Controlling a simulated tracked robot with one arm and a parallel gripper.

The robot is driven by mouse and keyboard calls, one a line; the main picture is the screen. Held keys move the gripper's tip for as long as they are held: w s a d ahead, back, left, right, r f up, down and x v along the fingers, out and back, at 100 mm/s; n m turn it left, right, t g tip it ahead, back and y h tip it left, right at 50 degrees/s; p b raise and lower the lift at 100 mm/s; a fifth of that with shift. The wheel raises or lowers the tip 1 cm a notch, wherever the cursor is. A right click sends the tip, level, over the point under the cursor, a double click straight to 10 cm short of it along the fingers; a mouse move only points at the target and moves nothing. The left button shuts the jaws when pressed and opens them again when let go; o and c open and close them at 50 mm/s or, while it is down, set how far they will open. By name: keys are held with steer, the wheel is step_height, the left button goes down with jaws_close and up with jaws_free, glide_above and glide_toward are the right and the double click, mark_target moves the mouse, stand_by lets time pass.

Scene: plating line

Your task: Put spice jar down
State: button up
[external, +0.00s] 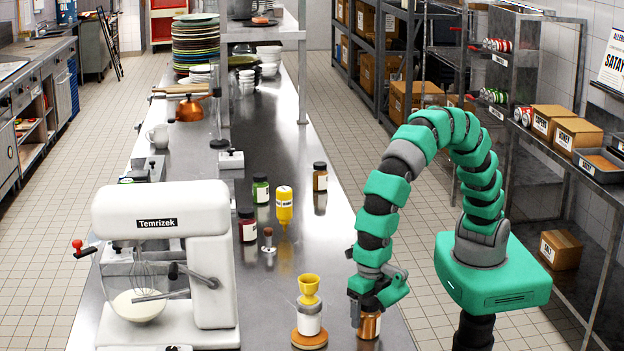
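My gripper (369,304) is at the front right of the steel counter (345,235), pointing down. Its fingers are around the upper part of a spice jar (369,326) with amber-brown contents, and appear closed on it. The jar is upright, low at the counter's right side. The fingers hide its top, and I cannot tell whether its base touches the counter. Another similar brown jar (320,177) with a dark lid and white label stands farther back on the counter.
Left of my gripper stands a white-labelled container with a yellow funnel (309,290) on a round wooden base (309,340). A yellow squeeze bottle (284,205), green jar (260,189) and dark red jar (247,225) stand behind. A white mixer (165,255) fills the front left.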

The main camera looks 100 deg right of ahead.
step_height(320, 180, up, 12)
steer(key=shift+r, duration=0.1)
stand_by(0.7)
steer(key=w+d+r+m+t+y, duration=0.1)
steer(key=w+d+r+m+t, duration=0.25)
steer(key=d+r+m, duration=0.4)
steer(key=w+d+r+m+t+y, duration=0.25)
steer(key=w+d+r+m, duration=0.2)
steer(key=d+r, duration=0.55)
steer(key=s+d+r+m+t+h, duration=0.1)
steer(key=s+d+r+m+t, duration=0.2)
steer(key=r, duration=0.9)
steer(key=s+d+r+m+t+h, duration=0.2)
steer(key=d+r+m+t, duration=0.4)
steer(key=d+r+m, duration=0.4)
steer(key=s+d+r, duration=0.1)
steer(key=d+r, duration=0.2)
steer(key=shift+r, duration=0.15)
steer(key=shift+h, duration=0.25)
